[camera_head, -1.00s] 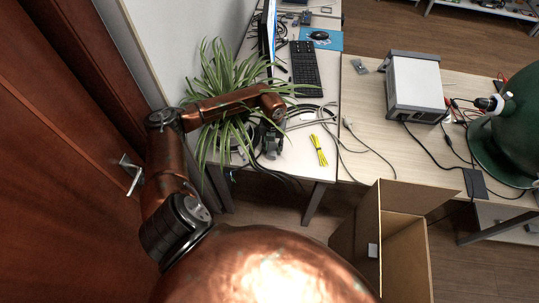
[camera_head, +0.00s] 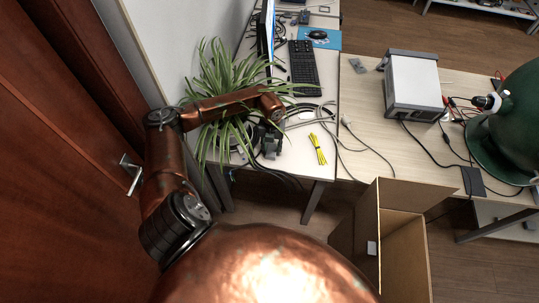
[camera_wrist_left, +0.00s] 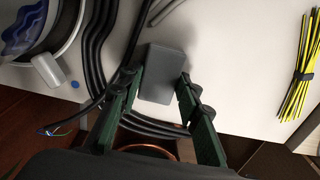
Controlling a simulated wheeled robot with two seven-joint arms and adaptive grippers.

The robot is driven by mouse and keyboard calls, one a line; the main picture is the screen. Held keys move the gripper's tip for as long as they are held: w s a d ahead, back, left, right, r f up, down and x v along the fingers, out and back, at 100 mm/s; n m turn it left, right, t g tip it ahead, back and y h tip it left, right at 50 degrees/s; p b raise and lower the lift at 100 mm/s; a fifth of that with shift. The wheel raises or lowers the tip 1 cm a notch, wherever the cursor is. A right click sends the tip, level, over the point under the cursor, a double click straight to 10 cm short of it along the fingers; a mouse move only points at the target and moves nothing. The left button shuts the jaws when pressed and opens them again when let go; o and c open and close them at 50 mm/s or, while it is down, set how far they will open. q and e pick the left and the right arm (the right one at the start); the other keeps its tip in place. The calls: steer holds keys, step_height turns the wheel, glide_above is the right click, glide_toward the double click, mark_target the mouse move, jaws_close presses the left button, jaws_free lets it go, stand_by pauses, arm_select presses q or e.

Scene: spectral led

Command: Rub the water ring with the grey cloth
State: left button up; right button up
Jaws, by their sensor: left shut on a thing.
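In the head view my left gripper (camera_head: 270,144) is at the near end of the left desk, beside the plant. I cannot make out the cloth apart from the gripper there. I cannot make out the water ring in either view. My right gripper is not in view.
A spider plant (camera_head: 222,85) and black cables (camera_wrist_left: 88,55) crowd the left of the cloth. A yellow cable bundle (camera_head: 318,149) lies to its right. A keyboard (camera_head: 304,68) is farther back. An open cardboard box (camera_head: 400,255) stands in front of the right desk.

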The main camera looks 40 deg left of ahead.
arm_select(q)
steer(key=shift+w+a+f, duration=0.15)
steer(key=shift+w+a, duration=0.15)
steer(key=shift+w, duration=0.05)
steer(key=shift+a, duration=0.1)
stand_by(0.6)
steer(key=s+d+p, duration=0.1)
steer(key=s+p, duration=0.1)
steer(key=shift+s+d+r+p, duration=0.3)
steer(key=shift+s+d+p, duration=0.05)
steer(key=shift+s+d, duration=0.1)
steer(key=shift+s, duration=0.1)
steer(key=shift+f, duration=0.15)
steer(key=shift+w, duration=0.1)
